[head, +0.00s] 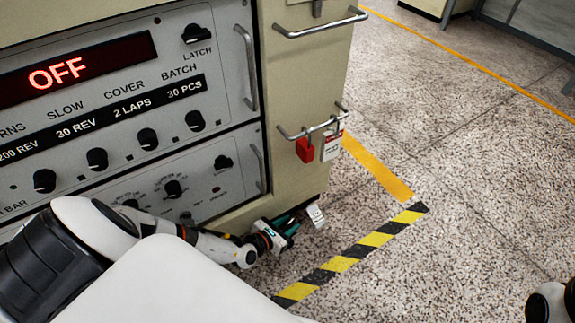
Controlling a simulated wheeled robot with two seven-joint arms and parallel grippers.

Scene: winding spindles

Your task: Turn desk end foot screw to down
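The desk (300,90) is a cream cabinet with a grey control panel, filling the left of the head view. My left arm reaches low along its front, and my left gripper (290,226) is at the bottom corner of the desk's end, near the floor. A small pale grey piece (316,215) shows just beyond the fingers; I cannot tell if it is part of the foot screw or a tag. The foot screw itself is not clearly visible. The finger gap is too small and dark to read. My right gripper is not in view; only part of my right arm shows at the bottom right.
The panel display (75,70) reads OFF. A red padlock (305,150) and a white tag (331,147) hang from the lower rail (312,130) on the desk's end. Black-and-yellow tape (375,238) crosses the speckled floor, which is clear to the right.

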